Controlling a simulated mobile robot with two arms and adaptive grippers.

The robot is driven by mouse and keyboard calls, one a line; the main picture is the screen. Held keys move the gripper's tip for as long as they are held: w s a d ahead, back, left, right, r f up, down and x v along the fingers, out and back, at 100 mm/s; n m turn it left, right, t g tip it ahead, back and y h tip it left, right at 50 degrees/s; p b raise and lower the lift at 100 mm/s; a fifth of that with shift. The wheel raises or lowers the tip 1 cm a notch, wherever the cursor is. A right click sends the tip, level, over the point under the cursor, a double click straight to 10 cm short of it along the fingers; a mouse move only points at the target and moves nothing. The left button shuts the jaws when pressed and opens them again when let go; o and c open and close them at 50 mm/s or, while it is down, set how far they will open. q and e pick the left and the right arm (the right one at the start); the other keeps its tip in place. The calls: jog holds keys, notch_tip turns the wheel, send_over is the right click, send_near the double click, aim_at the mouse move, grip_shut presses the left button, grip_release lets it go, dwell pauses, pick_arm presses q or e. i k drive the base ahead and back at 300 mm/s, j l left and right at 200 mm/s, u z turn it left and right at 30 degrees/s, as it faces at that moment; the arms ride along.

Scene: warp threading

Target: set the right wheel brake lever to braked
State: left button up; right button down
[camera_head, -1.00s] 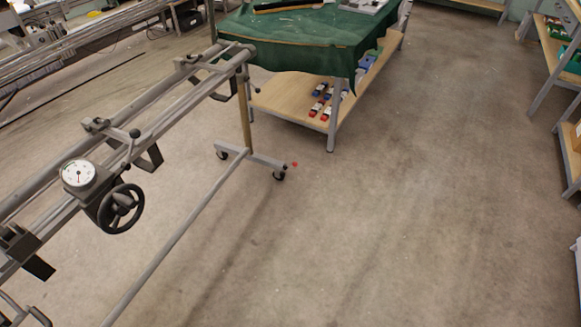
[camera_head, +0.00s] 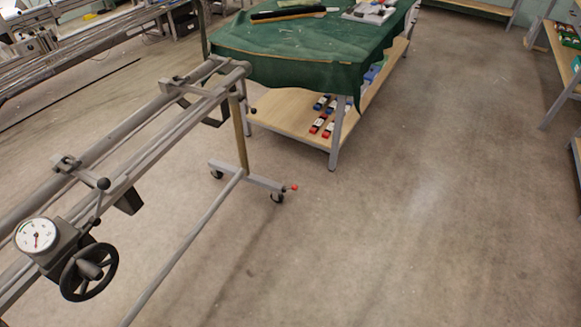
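The right wheel brake lever (camera_head: 291,188) is a small lever with a red tip at the right end of the frame's foot (camera_head: 258,180). It sits just above a dark caster wheel (camera_head: 278,197) on the floor. It is small, and I cannot tell from this view whether it stands at braked or released. Neither of my grippers is in view.
The long metal frame (camera_head: 140,157) with a handwheel (camera_head: 89,272) and dial (camera_head: 36,235) fills the left. A low rail (camera_head: 185,245) runs along the floor. A green-draped table (camera_head: 300,45) with a wooden shelf (camera_head: 290,118) stands behind. The floor (camera_head: 400,240) at right is clear.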

aim_at(294, 187)
jog(key=i+l, duration=0.1)
jog(key=i, duration=0.55)
jog(key=i+l+u, duration=0.1)
jog(key=i, duration=0.5)
jog(key=i+l, duration=0.2)
jog(key=i, duration=0.45)
jog(key=u, duration=0.05)
